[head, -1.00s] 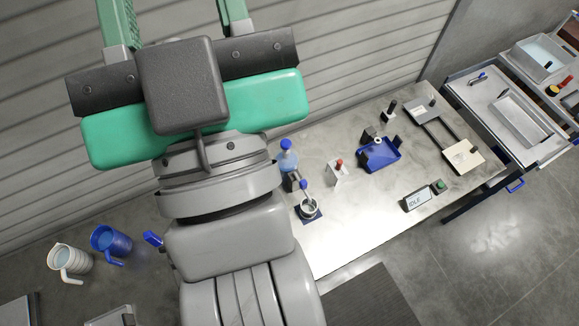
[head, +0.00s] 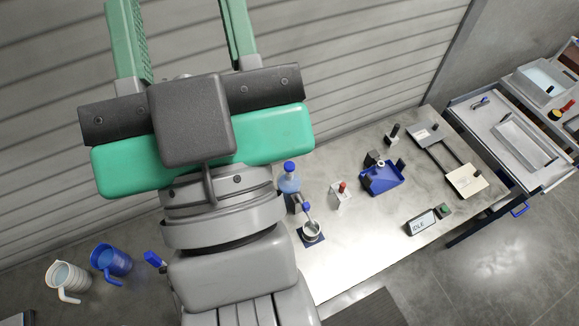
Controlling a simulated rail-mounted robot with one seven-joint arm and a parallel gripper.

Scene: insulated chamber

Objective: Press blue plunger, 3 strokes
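A bottle with pale blue contents and a round blue top (head: 290,167) stands on the bench just right of my arm. A smaller blue knob (head: 306,206) shows just in front of it, by a small cup (head: 312,228) on a dark blue pad. I cannot tell which blue top is the plunger; my arm hides part of this area. My gripper (head: 181,15) is at the upper left, close to the camera. Its two green fingers are wide apart with only wall seen between them. Their tips run out of the picture top, well away from the bottle.
A red-topped holder (head: 341,193), a blue tray (head: 383,180), a display reading IDLE (head: 421,223) and a grey and cream plate fixture (head: 466,182) stand on the bench (head: 350,245). A blue jug (head: 112,260) and a white jug (head: 68,278) are at lower left. A trolley (head: 510,130) is at right.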

